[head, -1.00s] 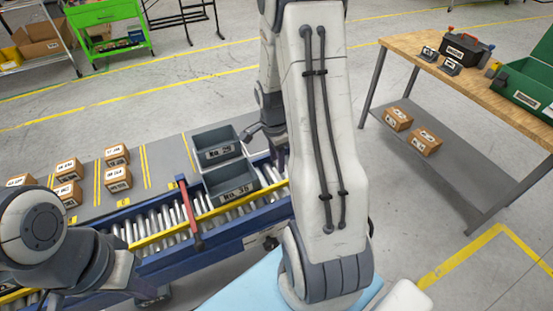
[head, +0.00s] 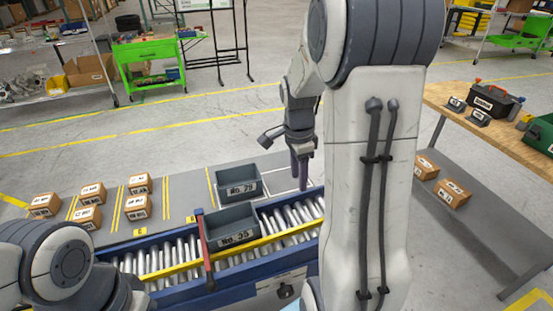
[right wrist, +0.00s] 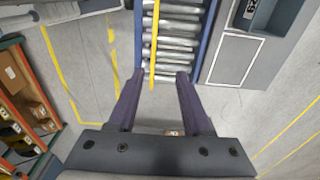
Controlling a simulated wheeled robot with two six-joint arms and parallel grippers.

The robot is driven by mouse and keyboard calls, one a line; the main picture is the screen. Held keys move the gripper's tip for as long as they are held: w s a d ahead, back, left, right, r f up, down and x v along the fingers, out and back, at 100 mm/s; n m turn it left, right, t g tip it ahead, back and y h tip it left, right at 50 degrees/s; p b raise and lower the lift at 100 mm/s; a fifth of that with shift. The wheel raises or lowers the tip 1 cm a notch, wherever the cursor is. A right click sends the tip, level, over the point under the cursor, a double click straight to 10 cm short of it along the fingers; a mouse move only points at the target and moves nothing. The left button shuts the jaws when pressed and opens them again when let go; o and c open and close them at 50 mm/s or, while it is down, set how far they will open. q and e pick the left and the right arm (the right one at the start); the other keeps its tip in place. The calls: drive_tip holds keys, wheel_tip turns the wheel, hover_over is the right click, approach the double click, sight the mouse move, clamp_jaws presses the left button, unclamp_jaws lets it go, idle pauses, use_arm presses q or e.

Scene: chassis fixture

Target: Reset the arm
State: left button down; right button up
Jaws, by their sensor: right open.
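My right arm rises through the middle of the head view, and its gripper (head: 301,175) points down beside the far end of the conveyor, to the right of the two grey bins. In the right wrist view the two fingers of this gripper (right wrist: 160,76) are spread with nothing between them, with the rollers (right wrist: 172,50) ahead of them. My left arm shows only as a rounded joint at the lower left of the head view; its gripper is out of the picture.
One grey bin (head: 231,240) sits on the blue conveyor (head: 185,294), another (head: 239,184) on the grey surface behind it. A red bar (head: 204,253) crosses the conveyor. Several small cartons (head: 88,217) stand left. A wooden workbench (head: 450,101) stands right.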

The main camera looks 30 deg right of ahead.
drive_tip(key=s+a+n+b, duration=0.1)
drive_tip(key=s+a+n, duration=0.2)
drive_tip(key=a+n, duration=1.1)
drive_tip(key=s+a+n+y+b, duration=0.1)
drive_tip(key=s+a+n, duration=1.3)
drive_tip(key=a, duration=0.2)
drive_tip(key=shift+s+f+y, duration=0.25)
drive_tip(key=shift+y, duration=0.05)
